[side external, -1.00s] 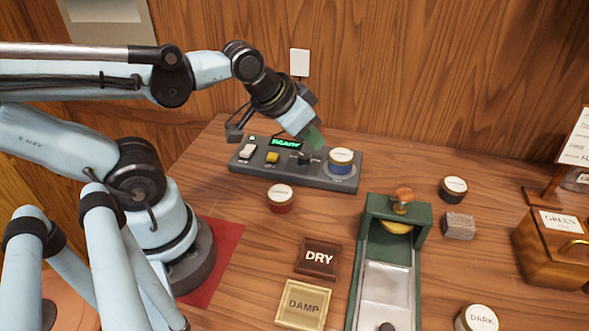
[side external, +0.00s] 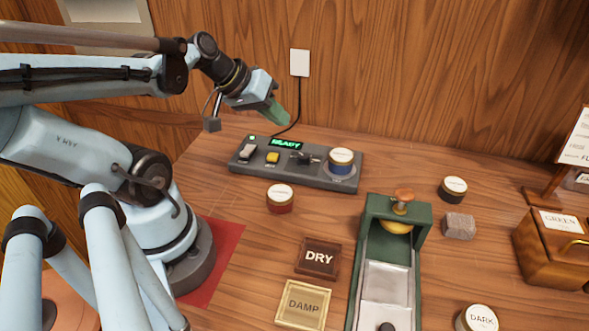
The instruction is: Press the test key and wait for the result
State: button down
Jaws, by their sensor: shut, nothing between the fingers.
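A grey test unit (side external: 322,178) stands near the wall. Its green display (side external: 286,143) reads READY and a small green light shows at its left end. A white rocker switch (side external: 247,152), a yellow key (side external: 273,157) and a dark lever or clamp (side external: 304,158) sit along its top. My gripper (side external: 279,114), with green fingers, is shut and empty. It is in the air above and behind the unit, apart from it.
A red-banded tin (side external: 280,198) stands in front of the unit. DRY (side external: 318,258) and DAMP (side external: 303,304) trays lie nearer. A green press (side external: 370,245), a dark tin (side external: 453,189), a grey block (side external: 459,226) and a GREEN box (side external: 545,250) are to the right.

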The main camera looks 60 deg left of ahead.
aim_at(268, 156)
jog(key=a, duration=0.1)
jog(key=a+n, duration=0.1)
jog(key=s+a+r+t, duration=0.1)
jog(key=shift+a+n, duration=0.15)
jog(key=shift+n, duration=0.25)
jog(key=shift+f, duration=0.2)
jog(key=shift+f, duration=4.25)
jog(key=shift+f, duration=0.15)
jog(key=shift+f, duration=0.3)
jog(key=shift+r, duration=0.1)
jog(key=shift+r, duration=0.35)
